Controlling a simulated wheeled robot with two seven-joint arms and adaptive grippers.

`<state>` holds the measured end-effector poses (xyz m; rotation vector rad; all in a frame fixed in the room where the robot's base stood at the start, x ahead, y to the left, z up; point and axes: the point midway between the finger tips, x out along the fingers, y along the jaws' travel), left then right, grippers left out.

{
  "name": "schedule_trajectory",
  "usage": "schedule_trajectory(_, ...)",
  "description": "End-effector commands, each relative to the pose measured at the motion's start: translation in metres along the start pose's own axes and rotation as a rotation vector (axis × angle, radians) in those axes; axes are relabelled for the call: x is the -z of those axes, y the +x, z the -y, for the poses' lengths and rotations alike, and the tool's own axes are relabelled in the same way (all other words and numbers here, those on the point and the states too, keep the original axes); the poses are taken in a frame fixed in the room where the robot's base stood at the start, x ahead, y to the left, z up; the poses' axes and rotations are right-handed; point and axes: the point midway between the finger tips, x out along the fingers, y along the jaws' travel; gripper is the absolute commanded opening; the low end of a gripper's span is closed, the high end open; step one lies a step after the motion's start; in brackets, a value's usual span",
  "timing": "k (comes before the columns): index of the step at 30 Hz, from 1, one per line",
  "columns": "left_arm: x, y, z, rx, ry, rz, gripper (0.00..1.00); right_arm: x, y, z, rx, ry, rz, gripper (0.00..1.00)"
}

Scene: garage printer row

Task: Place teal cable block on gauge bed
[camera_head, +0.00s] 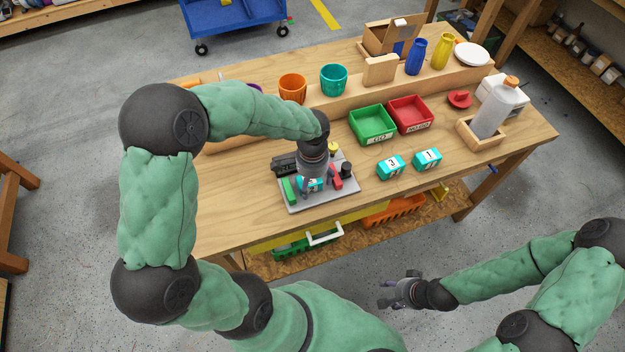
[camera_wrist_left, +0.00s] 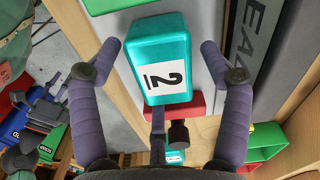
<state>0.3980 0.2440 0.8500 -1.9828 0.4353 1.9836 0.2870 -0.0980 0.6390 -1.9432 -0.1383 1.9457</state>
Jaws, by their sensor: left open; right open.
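A teal cable block (camera_head: 312,185) with a white label is on the grey gauge bed (camera_head: 319,201), partly hidden by my left gripper. In the left wrist view this teal block (camera_wrist_left: 158,45) shows a "2" label. My left gripper (camera_head: 313,182) is open over the bed, its two fingers (camera_wrist_left: 164,58) on either side of the block with visible gaps. Two more teal blocks, one (camera_head: 390,168) nearer the bed and one (camera_head: 427,160) further right, stand on the tabletop. My right gripper (camera_head: 390,293) is open and empty, in front of the table.
The gauge bed carries a green piece (camera_head: 289,191), a red piece (camera_head: 350,183) and dark fixtures. A green bin (camera_head: 373,141) and a red bin (camera_head: 410,127) stand behind the loose blocks. A bottle (camera_head: 497,110) stands in a wooden holder at right.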

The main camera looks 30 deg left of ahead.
Motion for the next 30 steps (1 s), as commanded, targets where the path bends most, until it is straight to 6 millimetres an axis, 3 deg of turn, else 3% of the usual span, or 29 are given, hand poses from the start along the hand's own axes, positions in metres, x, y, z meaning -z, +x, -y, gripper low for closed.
schedule_trajectory(12, 0.001, -0.08, 0.0, 0.003, 0.001, -0.003, 0.78, -0.001, -0.027, 0.009, 0.0, 0.0, 0.0, 0.54)
schedule_trajectory(18, 0.001, -0.108, 0.0, 0.002, 0.0, -0.002, 0.78, -0.001, -0.034, 0.012, 0.0, 0.0, 0.0, 0.54)
schedule_trajectory(30, 0.0, -0.119, 0.0, 0.001, 0.0, -0.001, 0.78, -0.001, -0.036, 0.013, 0.0, 0.0, 0.0, 0.54)
